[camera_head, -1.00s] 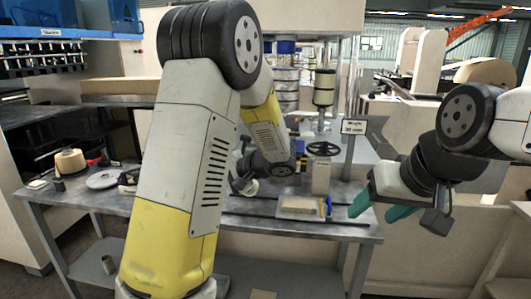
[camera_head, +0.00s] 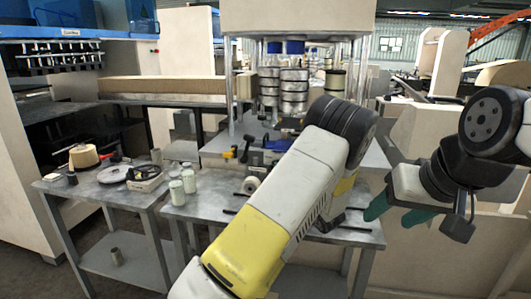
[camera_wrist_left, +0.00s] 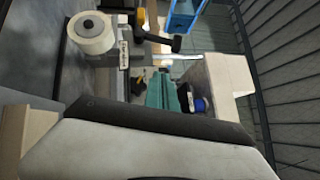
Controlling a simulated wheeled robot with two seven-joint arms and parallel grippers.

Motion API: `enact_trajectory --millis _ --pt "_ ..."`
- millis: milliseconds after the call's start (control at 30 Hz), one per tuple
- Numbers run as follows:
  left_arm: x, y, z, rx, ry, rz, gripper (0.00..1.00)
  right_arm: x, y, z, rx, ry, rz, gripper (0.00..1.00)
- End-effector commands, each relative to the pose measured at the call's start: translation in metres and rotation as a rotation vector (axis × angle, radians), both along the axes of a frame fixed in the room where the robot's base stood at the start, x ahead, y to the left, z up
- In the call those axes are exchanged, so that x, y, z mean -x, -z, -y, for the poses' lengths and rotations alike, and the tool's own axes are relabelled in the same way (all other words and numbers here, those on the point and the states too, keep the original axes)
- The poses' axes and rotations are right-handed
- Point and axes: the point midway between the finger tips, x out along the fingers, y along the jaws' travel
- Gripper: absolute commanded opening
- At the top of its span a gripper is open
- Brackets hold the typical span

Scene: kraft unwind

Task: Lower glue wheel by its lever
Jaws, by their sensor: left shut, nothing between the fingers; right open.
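A pale roll with a dark hub (camera_wrist_left: 90,33), which looks like the glue wheel, is at upper left in the left wrist view. A small labelled plate (camera_wrist_left: 124,55) stands beside it. A black lever-like arm (camera_wrist_left: 155,38) with a yellow part is to its right. In the head view a pale roll (camera_head: 251,185) sits on the bench, with a black and yellow lever-like part (camera_head: 246,151) behind it. My left gripper (camera_wrist_left: 173,92) is shut and empty, below and apart from the black arm; my left arm hides it in the head view. My right gripper (camera_head: 391,212) is open and empty at right.
The metal bench (camera_head: 205,208) holds two pale jars (camera_head: 183,182) on the left. A side table (camera_head: 95,192) carries a tan spool (camera_head: 84,156) and a white reel (camera_head: 114,174). Stacked metal rollers (camera_head: 293,90) stand behind. My left arm covers the bench's right part.

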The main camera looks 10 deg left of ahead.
Motion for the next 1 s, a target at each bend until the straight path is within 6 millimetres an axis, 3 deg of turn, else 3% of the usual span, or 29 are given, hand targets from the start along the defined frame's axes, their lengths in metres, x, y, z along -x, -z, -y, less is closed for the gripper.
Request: enact_trajectory --millis 267,667,800,1000 --pt "-0.015 -0.004 -0.016 0.001 -0.005 0.001 0.00 0.000 0.000 0.000 0.000 0.000 0.000 0.58" --pt "-0.075 -0.019 -0.070 0.001 -0.005 0.001 0.00 0.000 0.000 0.000 0.000 0.000 0.000 0.58" --pt "-0.073 -0.024 -0.091 0.000 -0.005 -0.002 0.00 0.000 0.000 0.000 0.000 0.000 0.000 0.58" --pt "-0.074 -0.028 -0.104 0.001 -0.002 -0.002 0.00 0.000 0.000 0.000 0.000 0.000 0.000 0.58"
